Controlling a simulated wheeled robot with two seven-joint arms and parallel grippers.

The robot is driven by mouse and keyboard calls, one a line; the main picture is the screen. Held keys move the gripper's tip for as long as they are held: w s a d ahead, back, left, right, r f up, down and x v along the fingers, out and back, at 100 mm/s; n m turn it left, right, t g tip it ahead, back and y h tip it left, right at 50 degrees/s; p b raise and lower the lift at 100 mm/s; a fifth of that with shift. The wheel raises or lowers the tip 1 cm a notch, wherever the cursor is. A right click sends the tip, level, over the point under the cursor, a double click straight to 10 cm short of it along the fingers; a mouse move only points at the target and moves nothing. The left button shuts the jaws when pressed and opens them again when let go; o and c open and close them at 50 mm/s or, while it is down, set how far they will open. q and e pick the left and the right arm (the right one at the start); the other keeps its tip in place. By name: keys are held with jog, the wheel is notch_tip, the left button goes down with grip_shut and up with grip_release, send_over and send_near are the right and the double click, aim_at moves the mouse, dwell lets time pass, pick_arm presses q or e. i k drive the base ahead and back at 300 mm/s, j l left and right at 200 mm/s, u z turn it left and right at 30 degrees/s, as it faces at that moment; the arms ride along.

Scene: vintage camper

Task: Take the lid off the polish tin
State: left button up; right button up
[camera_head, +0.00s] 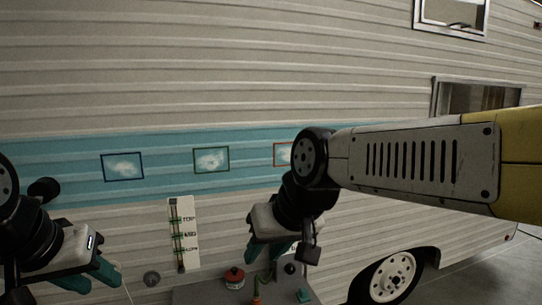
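A small round tin (234,278) with a red top and a dark knob stands on the grey table at the bottom of the head view; it looks like the polish tin, with its lid on. My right gripper (268,251), with teal fingers, hangs above and a little right of the tin, apart from it. My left gripper (97,276), also teal-fingered, is at the lower left, well away from the tin. I see nothing held in either gripper, but their finger gaps are not clear.
The grey table (196,295) also holds an orange item (257,291) and a small teal block (304,296). Behind is the camper wall (200,70) with three framed patches and a white marked strip (184,234). A wheel (392,277) stands at the right.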

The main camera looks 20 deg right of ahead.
aim_at(235, 273)
jog(key=i+l, duration=0.75)
jog(key=i, duration=0.15)
